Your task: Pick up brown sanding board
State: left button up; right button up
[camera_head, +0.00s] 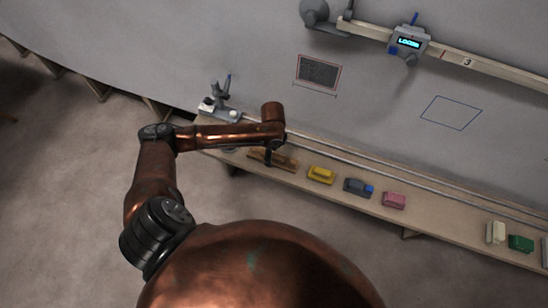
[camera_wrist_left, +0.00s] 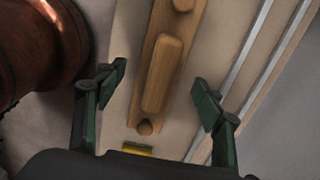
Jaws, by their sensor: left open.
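The brown sanding board (camera_head: 284,163) lies on the long wooden bench, partly hidden under my left arm in the head view. In the left wrist view the board (camera_wrist_left: 163,72) is a long wooden piece with a raised grip and a round knob, running up the picture. My left gripper (camera_wrist_left: 161,97) is open, with one dark green finger on each side of the board and visible gaps to it. In the head view my left gripper (camera_head: 269,158) is small and dark, over the board. My right gripper is not in view.
Along the bench (camera_head: 425,224) stand a yellow block (camera_head: 321,175), a grey-blue one (camera_head: 358,187), a pink one (camera_head: 394,200), a white one (camera_head: 495,232) and a green one (camera_head: 520,243). Metal rails run behind them by the grey wall. A small stand (camera_head: 219,103) is at the bench's left end.

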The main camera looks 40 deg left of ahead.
pick_arm(q)
notch_tip(320, 180, down, 2)
jog(key=shift+f, duration=0.2)
jog(key=shift+r, duration=0.15)
jog(key=c, duration=1.5)
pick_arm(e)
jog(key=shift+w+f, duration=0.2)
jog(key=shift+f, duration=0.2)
pick_arm(q)
jog(key=shift+r, duration=0.1)
